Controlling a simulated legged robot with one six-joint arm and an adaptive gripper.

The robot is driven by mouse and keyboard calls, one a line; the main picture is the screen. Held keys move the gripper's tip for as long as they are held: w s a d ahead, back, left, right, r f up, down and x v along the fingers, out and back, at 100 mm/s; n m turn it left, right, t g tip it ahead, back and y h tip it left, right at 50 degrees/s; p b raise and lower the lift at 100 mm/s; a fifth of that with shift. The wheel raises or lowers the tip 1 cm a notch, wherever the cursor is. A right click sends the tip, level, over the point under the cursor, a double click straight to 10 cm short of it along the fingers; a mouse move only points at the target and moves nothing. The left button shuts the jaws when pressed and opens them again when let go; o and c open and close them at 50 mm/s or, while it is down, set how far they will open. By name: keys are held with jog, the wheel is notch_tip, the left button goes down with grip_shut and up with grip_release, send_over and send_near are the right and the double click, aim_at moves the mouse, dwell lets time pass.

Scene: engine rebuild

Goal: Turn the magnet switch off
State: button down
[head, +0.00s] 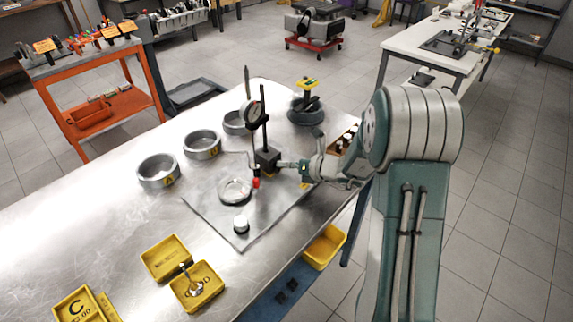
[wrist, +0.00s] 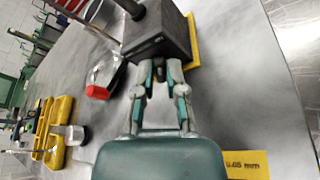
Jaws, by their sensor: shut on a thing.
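The dark magnetic base (head: 267,160) stands on the grey plate (head: 212,212) and carries a post with a round dial indicator (head: 254,113). In the wrist view the base is a black block (wrist: 157,38) right in front of my gripper. My gripper (head: 287,165) reaches it from the right. In the wrist view the fingertips (wrist: 160,72) are close together against the block's near face, shut on the small magnet switch, which they mostly hide. I cannot tell which way the switch is turned.
A red-tipped part (wrist: 97,91) sits left of the base, near a metal ring (head: 235,190). Grey rings (head: 158,172) are at the left. Yellow trays (head: 197,287) are at the front. The steel table (head: 90,215) is clear at the left.

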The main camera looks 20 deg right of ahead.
jog(key=shift+s+a+f+n+h, duration=0.15)
jog(key=shift+s+a+n+h, duration=0.05)
jog(key=shift+n+h, duration=0.6)
jog(key=n, duration=0.1)
jog(key=n+t+h, duration=0.1)
jog(key=n, duration=0.1)
jog(key=shift+s+a+h, duration=0.2)
jog(key=shift+a+h, duration=0.05)
jog(key=shift+h, duration=0.15)
jog(key=n, duration=0.1)
jog(key=n+t+h, duration=0.1)
jog(key=shift+s+a+f+n, duration=0.1)
jog(key=shift+s+a+n, duration=0.1)
jog(key=shift+n, duration=0.1)
jog(key=shift+a+f+n+t+h, duration=0.15)
jog(key=shift+n+t+h, duration=0.6)
jog(key=shift+n, duration=0.35)
jog(key=c, duration=0.6)
grip_release()
jog(key=shift+w, duration=0.15)
